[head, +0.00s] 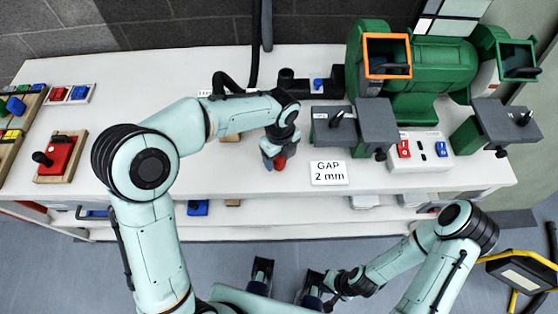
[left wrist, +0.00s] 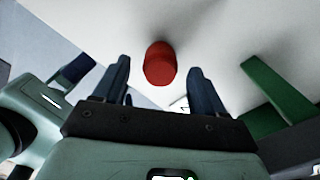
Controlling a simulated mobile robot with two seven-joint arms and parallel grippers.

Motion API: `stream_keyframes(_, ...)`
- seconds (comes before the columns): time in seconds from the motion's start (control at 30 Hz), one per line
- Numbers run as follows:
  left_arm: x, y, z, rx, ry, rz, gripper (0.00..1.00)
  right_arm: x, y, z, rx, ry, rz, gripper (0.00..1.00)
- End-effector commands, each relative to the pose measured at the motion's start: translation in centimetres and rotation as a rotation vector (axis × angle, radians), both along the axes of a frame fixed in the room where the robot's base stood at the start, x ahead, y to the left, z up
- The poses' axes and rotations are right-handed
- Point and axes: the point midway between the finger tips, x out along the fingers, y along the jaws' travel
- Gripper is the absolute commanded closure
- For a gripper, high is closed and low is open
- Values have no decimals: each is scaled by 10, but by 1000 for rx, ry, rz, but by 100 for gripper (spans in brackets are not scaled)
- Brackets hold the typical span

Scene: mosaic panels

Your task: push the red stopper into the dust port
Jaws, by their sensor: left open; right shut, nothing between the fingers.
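The red stopper (head: 281,162) shows at the tip of my left gripper (head: 273,160), over the white bench. In the left wrist view the stopper (left wrist: 160,63) is a short red cylinder centred between the open fingers (left wrist: 158,85), with a gap on each side. The fingers do not grip it. I cannot tell whether it rests on the bench. No opening that is clearly the dust port shows; a black fitting (head: 288,84) stands behind the left arm's wrist. My right gripper (head: 330,298) is shut and empty, low in front of the bench, partly hidden by its wrist.
A green grinder (head: 430,62) with an orange-framed guard (head: 387,57) and grey rests stands at the right. A "GAP 2 mm" card (head: 328,173) lies near the front edge. A red block with a black knob (head: 60,155) is at left.

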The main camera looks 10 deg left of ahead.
Motion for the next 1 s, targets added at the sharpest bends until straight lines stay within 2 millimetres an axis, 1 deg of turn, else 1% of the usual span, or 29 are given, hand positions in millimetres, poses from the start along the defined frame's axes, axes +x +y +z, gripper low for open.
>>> stream_keyframes(0.03, -1, 0, -8, 1, 3, 0, 29, 0, 0, -2, 0, 0, 0, 100)
stream_keyframes(0.13, -1, 0, -17, 0, 2, 1, 29, -1, 0, -3, 0, 1, 0, 100)
stream_keyframes(0.4, 0, 0, -19, -1, -1, 1, 29, -1, 0, -3, 0, 1, 0, 100)
stream_keyframes(0.47, 0, 0, -19, -1, -1, 1, 49, -1, 0, -3, 0, 1, 0, 100)
stream_keyframes(0.5, 0, 0, -19, -1, -1, 1, 62, -1, 0, -3, 0, 1, 0, 100)
stream_keyframes(0.57, 0, 0, -19, -1, -1, 1, 81, -1, 0, -3, 0, 1, 0, 100)
stream_keyframes(0.6, 0, 0, -19, -1, -1, 1, 87, -1, 0, -3, 0, 1, 0, 100)
stream_keyframes(0.87, 0, 0, -18, -1, -1, 1, 87, -1, 0, -2, 0, 1, 0, 100)
stream_keyframes(0.97, 0, 0, -12, 0, -2, 1, 87, 0, 0, -1, 0, 0, 0, 100)
stream_keyframes(1.0, 0, 0, -7, -2, -4, 1, 87, 0, 0, -1, 0, 0, 0, 100)
